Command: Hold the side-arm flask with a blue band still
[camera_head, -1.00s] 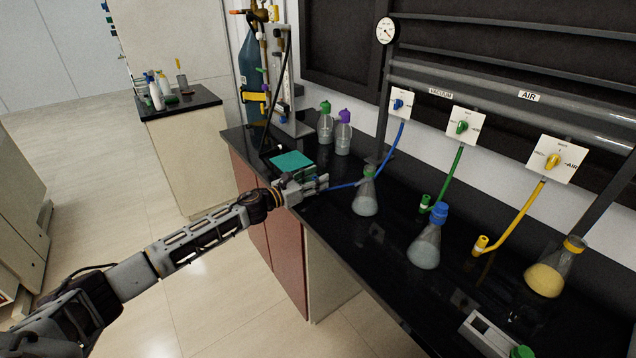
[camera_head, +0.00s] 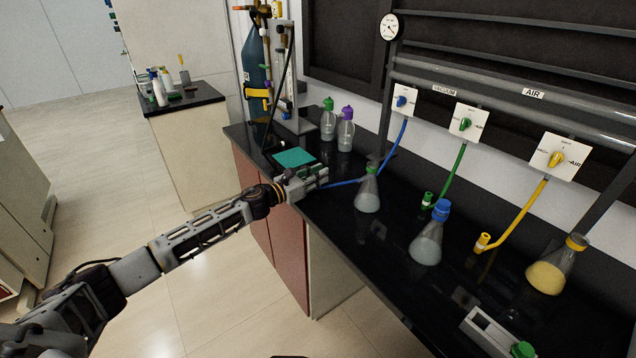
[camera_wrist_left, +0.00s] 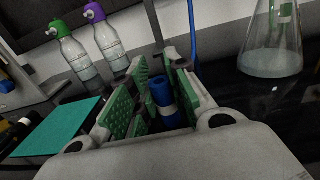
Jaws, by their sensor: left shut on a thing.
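The side-arm flask with a blue band (camera_head: 427,243) stands upright on the black bench, right of centre in the head view, with pale contents. No gripper touches it. My left gripper (camera_head: 318,178) is well to its left, near the bench's front edge. It is shut on the blue hose (camera_head: 345,184), whose thick blue end (camera_wrist_left: 163,98) shows between the green finger pads in the left wrist view. The hose runs up to the blue valve (camera_head: 402,101) on the wall. My right gripper is not in view.
A green-banded flask (camera_head: 368,192) stands between my left gripper and the blue-banded flask. A yellow-banded flask (camera_head: 546,276), the green hose (camera_head: 446,181) and the yellow hose (camera_head: 518,219) are to the right. Two capped bottles (camera_head: 345,131) and a teal pad (camera_head: 294,158) lie beyond the gripper.

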